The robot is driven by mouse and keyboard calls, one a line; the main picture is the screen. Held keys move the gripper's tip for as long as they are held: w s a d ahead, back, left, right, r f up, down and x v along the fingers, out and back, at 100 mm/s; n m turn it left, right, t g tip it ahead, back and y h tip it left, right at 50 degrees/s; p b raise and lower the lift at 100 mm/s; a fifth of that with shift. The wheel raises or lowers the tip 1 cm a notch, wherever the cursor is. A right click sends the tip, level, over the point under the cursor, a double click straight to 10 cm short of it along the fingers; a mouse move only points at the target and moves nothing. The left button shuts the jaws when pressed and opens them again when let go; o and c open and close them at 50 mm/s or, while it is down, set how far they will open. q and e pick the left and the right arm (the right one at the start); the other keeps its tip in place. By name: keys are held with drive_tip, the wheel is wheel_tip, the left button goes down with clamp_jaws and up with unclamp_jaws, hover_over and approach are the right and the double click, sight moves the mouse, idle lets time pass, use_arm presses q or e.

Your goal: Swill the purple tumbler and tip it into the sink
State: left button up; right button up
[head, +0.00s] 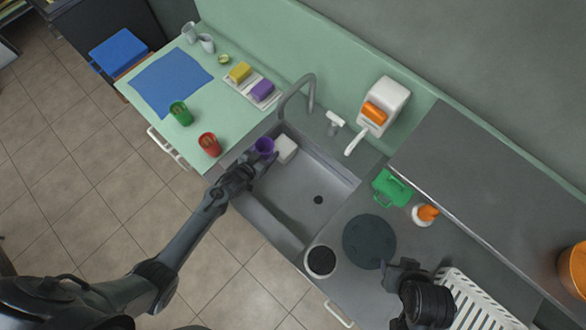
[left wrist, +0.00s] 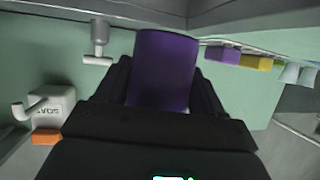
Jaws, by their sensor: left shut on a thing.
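The purple tumbler (head: 263,147) is held by my left gripper (head: 250,163) over the left end of the sink. In the left wrist view the tumbler (left wrist: 163,70) stands between the two dark fingers, which are shut on it. Its contents cannot be seen. The grey sink (head: 290,201) has a dark drain near its middle. A curved grey tap (head: 310,90) rises behind the sink. My right gripper (head: 405,270) is over the right counter, and its fingers are too unclear to judge.
A white block (head: 286,149) is in the sink beside the tumbler. Red (head: 209,145) and green (head: 180,113) tumblers stand on the left counter by a blue mat (head: 168,82). A soap dispenser (head: 384,106) is on the back wall. A white rack (head: 480,300) stands at right.

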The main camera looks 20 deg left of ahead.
sight(270, 143)
use_arm(q)
drive_tip(key=shift+s+f, duration=0.1)
use_arm(e)
drive_tip(key=shift+s+f, duration=0.1)
drive_tip(key=shift+f, duration=0.15)
use_arm(q)
wheel_tip(270, 143, up, 3)
drive_tip(key=p, duration=0.3)
use_arm(e)
wheel_tip(270, 143, up, 3)
drive_tip(key=shift+r, duration=0.1)
idle(0.3)
